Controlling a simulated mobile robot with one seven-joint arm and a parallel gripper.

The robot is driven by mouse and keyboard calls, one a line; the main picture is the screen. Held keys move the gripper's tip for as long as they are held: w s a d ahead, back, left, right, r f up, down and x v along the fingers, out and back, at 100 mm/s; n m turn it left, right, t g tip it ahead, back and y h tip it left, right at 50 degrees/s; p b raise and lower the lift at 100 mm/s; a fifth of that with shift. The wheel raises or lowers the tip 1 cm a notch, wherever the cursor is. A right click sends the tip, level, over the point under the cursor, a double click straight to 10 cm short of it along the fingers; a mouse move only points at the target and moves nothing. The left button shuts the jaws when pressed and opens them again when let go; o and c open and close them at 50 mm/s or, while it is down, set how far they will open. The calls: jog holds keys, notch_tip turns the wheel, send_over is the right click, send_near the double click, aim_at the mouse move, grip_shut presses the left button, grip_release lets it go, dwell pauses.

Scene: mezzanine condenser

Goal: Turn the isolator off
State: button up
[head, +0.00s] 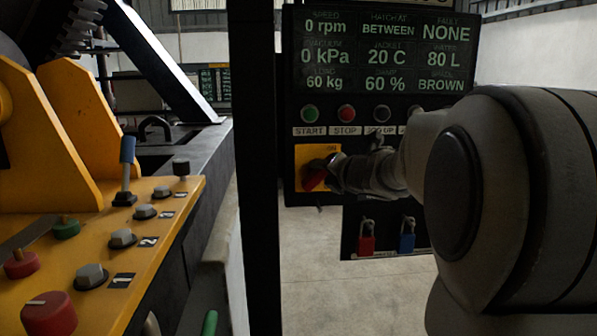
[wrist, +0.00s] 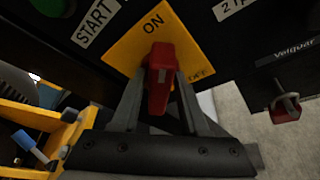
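The isolator is a red handle (head: 313,181) on a yellow plate (head: 303,155) low on the dark control panel. In the wrist view the red handle (wrist: 160,75) stands out from the plate (wrist: 128,48), under the word ON; OFF is at the plate's lower right. The handle appears lined up with ON. My gripper (wrist: 162,72) has one finger on each side of the handle, both seeming to touch it. In the head view my gripper (head: 328,170) partly covers the plate and handle.
Above the isolator are a green START button (head: 309,113), a red STOP button (head: 346,113) and a display (head: 380,50). Red (head: 367,238) and blue (head: 407,238) padlocks hang below. A yellow console (head: 150,215) with knobs and a blue-tipped lever (head: 127,155) stands left, beyond a dark post (head: 258,200).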

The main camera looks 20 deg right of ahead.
grip_shut()
jog(key=m+b, duration=0.1)
jog(key=m+t+y+b, duration=0.1)
jog(key=m, duration=0.1)
jog(key=shift+d+f+m+t, duration=0.1)
jog(key=shift+f+m+t, duration=0.2)
jog(key=shift+f, duration=0.05)
jog(key=m+b, duration=0.1)
jog(key=m+t+b, duration=0.1)
jog(key=m+y+b, duration=0.1)
jog(key=m, duration=0.1)
jog(key=shift+f+t+b, duration=0.25)
jog(key=shift+t+b, duration=0.15)
jog(key=m+b, duration=0.1)
jog(key=m+t+b, duration=0.1)
jog(key=m+b, duration=0.1)
jog(key=m+t+b, duration=0.1)
jog(key=m+b, duration=0.1)
jog(key=shift+f+h, duration=0.25)
jog(key=shift+h, duration=0.05)
jog(key=m+b, duration=0.2)
jog(key=m, duration=0.1)
jog(key=shift+t+h, duration=0.3)
jog(key=shift+r+m+h+b, duration=0.1)
jog(key=shift+m+h+b, duration=0.3)
jog(key=shift+m+b, duration=0.25)
jog(key=shift+r+m, duration=0.1)
jog(key=shift+m, duration=0.15)
